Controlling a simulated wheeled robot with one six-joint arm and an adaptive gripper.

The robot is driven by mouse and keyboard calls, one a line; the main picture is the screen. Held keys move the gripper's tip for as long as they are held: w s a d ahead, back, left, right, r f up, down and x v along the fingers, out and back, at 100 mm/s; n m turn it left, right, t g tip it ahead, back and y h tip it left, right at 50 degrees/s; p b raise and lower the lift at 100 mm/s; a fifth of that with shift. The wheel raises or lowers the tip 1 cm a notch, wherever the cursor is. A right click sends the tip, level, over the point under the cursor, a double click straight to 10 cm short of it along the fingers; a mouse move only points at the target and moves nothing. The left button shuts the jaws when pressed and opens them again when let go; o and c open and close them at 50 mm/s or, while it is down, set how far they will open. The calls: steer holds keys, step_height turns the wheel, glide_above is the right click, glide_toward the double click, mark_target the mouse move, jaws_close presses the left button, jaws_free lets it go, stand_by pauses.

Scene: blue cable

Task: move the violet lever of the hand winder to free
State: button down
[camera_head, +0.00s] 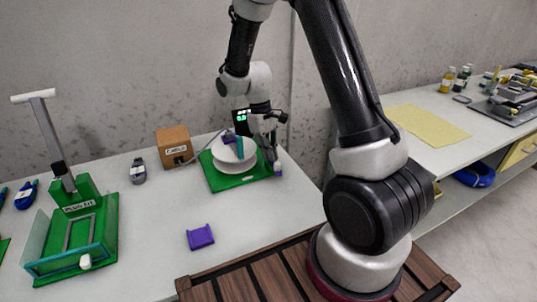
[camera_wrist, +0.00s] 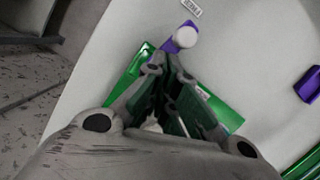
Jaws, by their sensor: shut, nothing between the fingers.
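The hand winder stands on a green base (camera_head: 222,182) with a white spool (camera_head: 228,160), on the white table by the wall. Its violet lever (camera_head: 278,167) shows at the front right of the base. In the wrist view the violet lever (camera_wrist: 170,46) carries a round white knob (camera_wrist: 186,37), just beyond my fingertips. My gripper (camera_head: 270,153) points down over the right side of the winder. The gripper (camera_wrist: 166,66) is shut and empty, close to the lever; I cannot tell whether it touches. The fingers hide part of the green base (camera_wrist: 222,112).
A brown box (camera_head: 174,143) stands behind left of the winder. A violet bracket (camera_head: 200,237) lies on the open table in front. A green plug kit (camera_head: 103,235) with a tall handle stands at the left. A side bench (camera_head: 450,125) is at the right.

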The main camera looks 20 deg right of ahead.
steer(key=v, duration=1.1)
steer(key=shift+m, duration=0.3)
steer(key=x, duration=0.7)
steer(key=a+x, duration=0.1)
steer(key=x, duration=0.3)
steer(key=shift+s, duration=0.4)
steer(key=shift+s+d+n, duration=0.35)
steer(key=shift+s+n, duration=0.15)
steer(key=shift+s, duration=0.1)
steer(key=shift+f, duration=0.1)
steer(key=shift+w+a, duration=0.1)
